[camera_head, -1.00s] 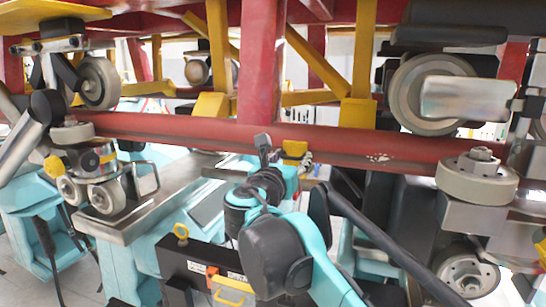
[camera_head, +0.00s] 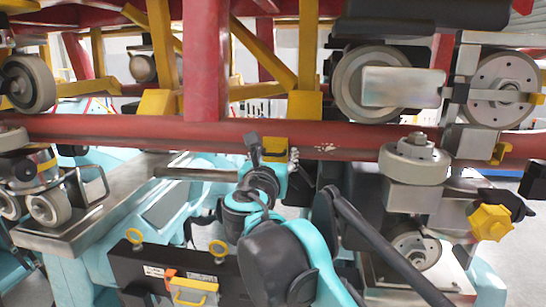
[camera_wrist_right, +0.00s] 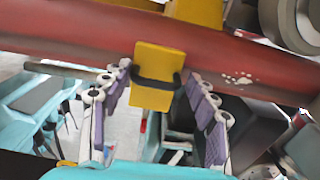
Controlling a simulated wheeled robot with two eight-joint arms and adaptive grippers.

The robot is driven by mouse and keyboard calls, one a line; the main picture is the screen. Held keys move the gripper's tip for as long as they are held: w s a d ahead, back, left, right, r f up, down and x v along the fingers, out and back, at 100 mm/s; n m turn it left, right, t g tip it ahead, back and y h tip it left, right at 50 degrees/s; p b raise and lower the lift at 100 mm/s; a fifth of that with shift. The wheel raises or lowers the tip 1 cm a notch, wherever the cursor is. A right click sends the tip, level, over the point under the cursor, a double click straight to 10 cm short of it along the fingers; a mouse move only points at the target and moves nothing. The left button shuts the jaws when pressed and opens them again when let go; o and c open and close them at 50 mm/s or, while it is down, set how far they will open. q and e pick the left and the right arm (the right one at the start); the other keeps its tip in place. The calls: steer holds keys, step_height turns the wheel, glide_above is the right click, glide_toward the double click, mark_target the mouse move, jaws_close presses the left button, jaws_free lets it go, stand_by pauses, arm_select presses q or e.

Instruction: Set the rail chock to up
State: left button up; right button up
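A yellow block with a dark band across it, which looks like the rail chock (camera_wrist_right: 158,62), sits at the red rail in the middle of the right wrist view. In the head view the yellow piece (camera_head: 277,143) shows at the rail just beyond my right gripper (camera_head: 271,156). In the right wrist view the fingers of my right gripper (camera_wrist_right: 160,75) are spread, one on each side of the yellow block, with visible gaps to both. I cannot tell how deep the block sits between them. My left gripper is not in view.
The red rail (camera_head: 130,128) runs across the view, with a red post (camera_head: 207,60) and yellow braces above it. Wheel assemblies (camera_head: 415,160) crowd the right side. A dark box with yellow handles (camera_head: 170,275) stands at the lower left. A yellow knob (camera_head: 490,222) is at the right.

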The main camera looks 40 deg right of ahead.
steer(key=v, duration=1.2)
